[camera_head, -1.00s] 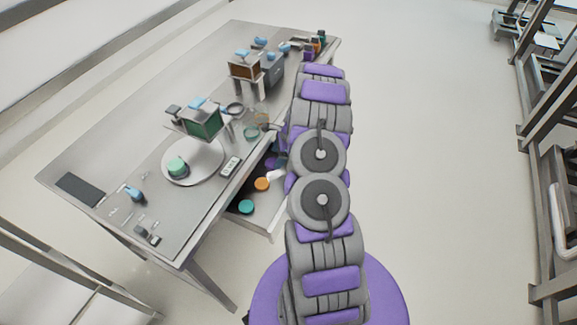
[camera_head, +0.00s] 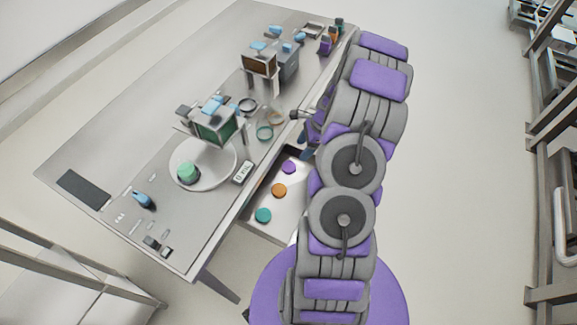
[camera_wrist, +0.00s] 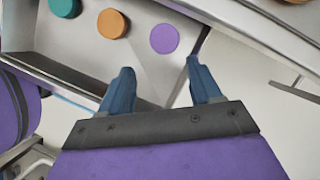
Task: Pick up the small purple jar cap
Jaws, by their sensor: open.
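The small purple jar cap (camera_head: 289,167) lies flat in the open drawer (camera_head: 252,211), at the end of a row with an orange cap (camera_head: 279,190) and a teal cap (camera_head: 263,215). In the wrist view the purple cap (camera_wrist: 164,38) shows whole, beyond the fingertips and between their lines, right of the orange cap (camera_wrist: 112,23). My gripper (camera_wrist: 157,72) is open and empty, its two blue fingers spread apart. In the head view the gripper is mostly hidden by my arm, beside the drawer's far end.
The drawer wall (camera_wrist: 190,55) runs close to the right finger in the wrist view. The table (camera_head: 120,165) above the drawer holds a white round plate (camera_head: 222,165), a small label device (camera_head: 243,172) and several lab items. Open floor lies to the right.

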